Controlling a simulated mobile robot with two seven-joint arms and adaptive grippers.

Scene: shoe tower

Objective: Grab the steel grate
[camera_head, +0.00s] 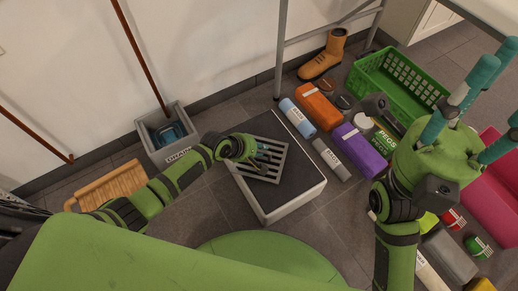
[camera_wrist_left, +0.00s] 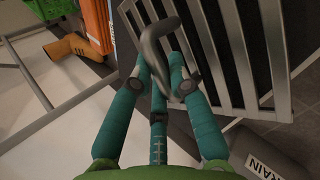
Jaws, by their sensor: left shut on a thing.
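The steel grate (camera_head: 272,173) is a grey slatted panel over the black top of a low white-sided box (camera_head: 285,208). In the left wrist view, the grate (camera_wrist_left: 281,70) fills the upper right, and a curved grey handle (camera_wrist_left: 150,42) rises by it. My left gripper (camera_head: 262,157) is at the grate's upper left part in the head view. In the left wrist view, its teal fingers (camera_wrist_left: 160,85) are closed around the handle. I cannot tell whether the grate touches the box. My right gripper (camera_head: 480,103) is at the right, with its teal fingers spread and empty.
A grey bin labelled DRAIN (camera_head: 167,145) stands by the wall, left of the box. A wooden rack (camera_head: 108,186) is at lower left. A green crate (camera_head: 398,84), a tan boot (camera_head: 325,57) and several colored packages (camera_head: 358,149) crowd the floor at right.

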